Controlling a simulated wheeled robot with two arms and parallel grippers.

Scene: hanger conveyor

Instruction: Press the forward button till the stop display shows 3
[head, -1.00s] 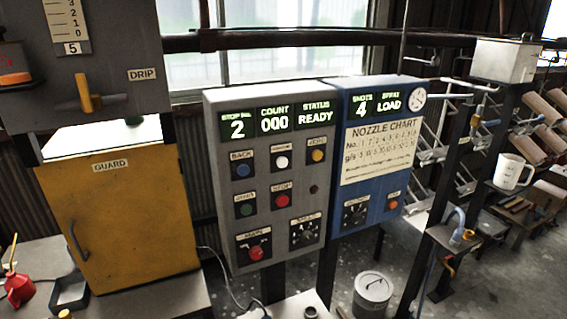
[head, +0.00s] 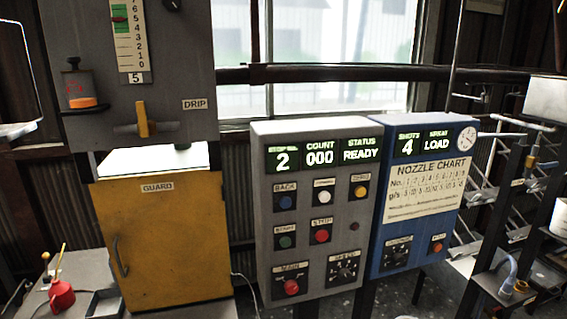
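A grey control box (head: 338,240) stands in the middle of the view. Its stop display (head: 283,158) reads 2, the count display (head: 320,157) reads 000 and the status display (head: 361,152) reads READY. Below are a blue button (head: 285,203) labelled BACK, a white button (head: 323,197) whose label is too small to read surely, and a yellow button (head: 360,191). A green button (head: 285,241) and a red STOP button (head: 321,236) sit lower. Neither of my grippers is in view, and nothing covers the buttons.
A blue box (head: 420,235) with a nozzle chart adjoins on the right; it shows 4 and LOAD. A yellow guard door (head: 165,245) stands left under a grey DRIP panel (head: 195,65). A red oil can (head: 61,294) stands at lower left. Racks fill the right side.

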